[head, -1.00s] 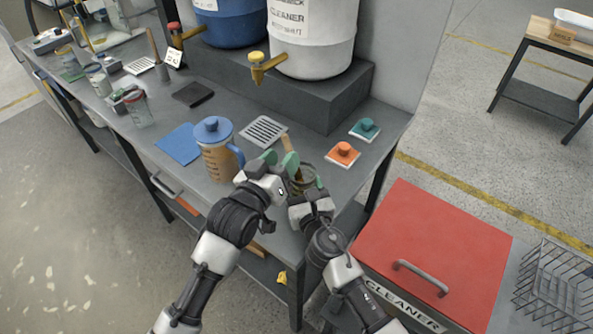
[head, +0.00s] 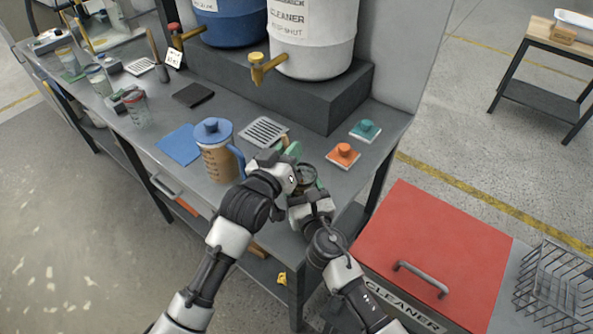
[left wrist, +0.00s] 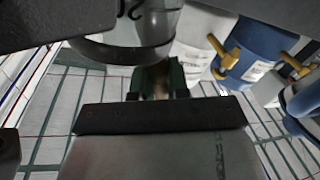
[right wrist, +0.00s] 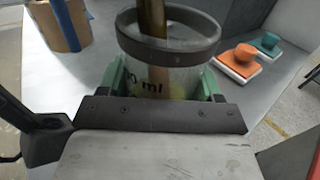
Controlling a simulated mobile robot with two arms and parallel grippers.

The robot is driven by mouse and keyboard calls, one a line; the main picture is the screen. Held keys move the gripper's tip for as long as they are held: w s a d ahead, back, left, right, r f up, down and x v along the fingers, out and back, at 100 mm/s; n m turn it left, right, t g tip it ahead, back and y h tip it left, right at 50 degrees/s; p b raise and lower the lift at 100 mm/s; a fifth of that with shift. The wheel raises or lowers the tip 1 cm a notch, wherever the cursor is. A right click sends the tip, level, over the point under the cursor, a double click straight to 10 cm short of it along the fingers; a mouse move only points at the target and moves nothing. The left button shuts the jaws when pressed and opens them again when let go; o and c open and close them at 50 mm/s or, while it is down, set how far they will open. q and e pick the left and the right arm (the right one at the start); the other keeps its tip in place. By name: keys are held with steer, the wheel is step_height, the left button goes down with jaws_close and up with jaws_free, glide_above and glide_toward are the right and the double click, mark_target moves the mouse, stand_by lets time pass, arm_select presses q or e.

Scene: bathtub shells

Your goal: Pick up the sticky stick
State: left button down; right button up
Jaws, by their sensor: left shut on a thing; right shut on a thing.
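The stick (right wrist: 152,22), brown and wooden-looking, stands in a clear measuring cup (right wrist: 165,68) with a dark rim and "ml" marks, in the right wrist view. My right gripper (right wrist: 162,88) is shut around the cup with its green fingers on either side. My left gripper (head: 291,152) is above the cup, its green fingers shut on the stick. In the left wrist view a brown bit of the stick (left wrist: 161,88) shows between the fingers. The stick's lower end is inside the cup; in the head view my left gripper covers most of it.
A blue-lidded jug (head: 216,152) stands left of my grippers. A metal grille (head: 264,132) lies behind. Orange (head: 342,156) and teal (head: 365,131) knobbed pads lie to the right. Cleaner barrels (head: 312,40) stand on a raised block. A red-lidded box (head: 430,245) is beside the bench.

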arm_select(q)
step_height(320, 180, up, 18)
stand_by(0.6)
arm_select(e)
steer(key=o, duration=1.1)
steer(key=shift+c, duration=0.2)
